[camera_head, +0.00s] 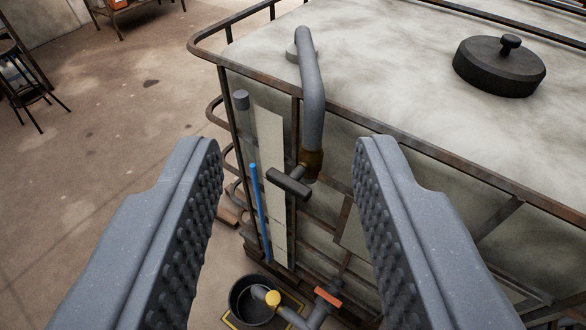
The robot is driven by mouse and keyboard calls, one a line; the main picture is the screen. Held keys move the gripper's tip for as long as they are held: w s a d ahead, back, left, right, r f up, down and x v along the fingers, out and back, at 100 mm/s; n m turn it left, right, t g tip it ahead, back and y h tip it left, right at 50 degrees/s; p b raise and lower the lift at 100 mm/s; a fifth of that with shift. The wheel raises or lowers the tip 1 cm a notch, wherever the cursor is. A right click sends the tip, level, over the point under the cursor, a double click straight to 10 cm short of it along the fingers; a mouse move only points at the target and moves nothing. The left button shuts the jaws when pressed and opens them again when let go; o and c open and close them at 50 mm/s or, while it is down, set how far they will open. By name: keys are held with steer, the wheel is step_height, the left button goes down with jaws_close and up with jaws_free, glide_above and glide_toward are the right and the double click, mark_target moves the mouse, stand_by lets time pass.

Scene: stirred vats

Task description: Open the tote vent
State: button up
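The tote (400,60) is a large pale, stained tank in a rusty bar cage, filling the right of the view. A grey bent pipe (312,80) rises from its top and comes down over the near edge to a brownish fitting (312,163). A dark bar-shaped handle (289,184) sticks out from this fitting and lies slanted, lower at its right end. I take this to be the vent; no label shows. My gripper (288,150) is wide open and empty. Its two ribbed fingers stand left and right of the handle in the picture, apart from it.
A black lid with a knob (499,66) sits on the tote top. Below are an orange handle (328,297), a yellow-capped pipe (273,298) and a black bucket (248,307). A blue-filled sight tube (259,205) runs beside a pale strip. A stool (25,85) stands far left; floor between is clear.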

steer(key=w+a+f+m+t+y+p, duration=0.1)
steer(key=w+a+f+m+y+p, duration=0.2)
steer(key=w+a, duration=0.65)
steer(key=w+a+f+m, duration=0.3)
steer(key=w+f+m, duration=0.2)
steer(key=w+m, duration=0.15)
steer(key=m+g+h+p, duration=0.2)
steer(key=m+h+p, duration=0.3)
steer(key=m+h, duration=1)
glide_toward(289, 184)
steer(key=shift+m+y, duration=0.35)
steer(key=shift+y, duration=0.35)
steer(key=x, duration=1.2)
steer(key=shift+w+d+f+p, duration=0.15)
steer(key=shift+w+f+p, duration=0.05)
steer(key=shift+p, duration=0.15)
